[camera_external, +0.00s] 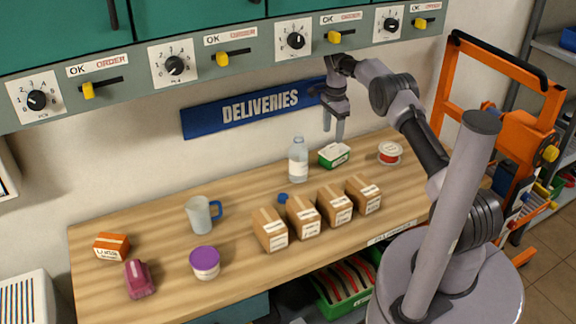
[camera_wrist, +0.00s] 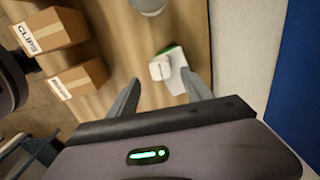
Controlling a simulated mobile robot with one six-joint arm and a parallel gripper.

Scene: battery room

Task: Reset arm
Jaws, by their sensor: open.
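My arm rises from its round base at the right and bends over the wooden table (camera_external: 150,255). My gripper (camera_external: 333,138) points down in front of the wall, empty, with its fingers apart. It hangs above a small green and white box (camera_external: 335,155). In the wrist view, both fingers of my gripper (camera_wrist: 160,78) show with a gap between them. The green and white box (camera_wrist: 178,75) lies below, beyond the fingertips, and no contact shows.
A clear bottle (camera_external: 298,160) stands just left of the green box, and a red and white spool (camera_external: 390,152) lies to its right. Several cardboard boxes (camera_external: 335,205) line the front edge. A jug (camera_external: 200,215) and a purple-lidded tub (camera_external: 205,263) stand left. An orange frame (camera_external: 505,130) stands right.

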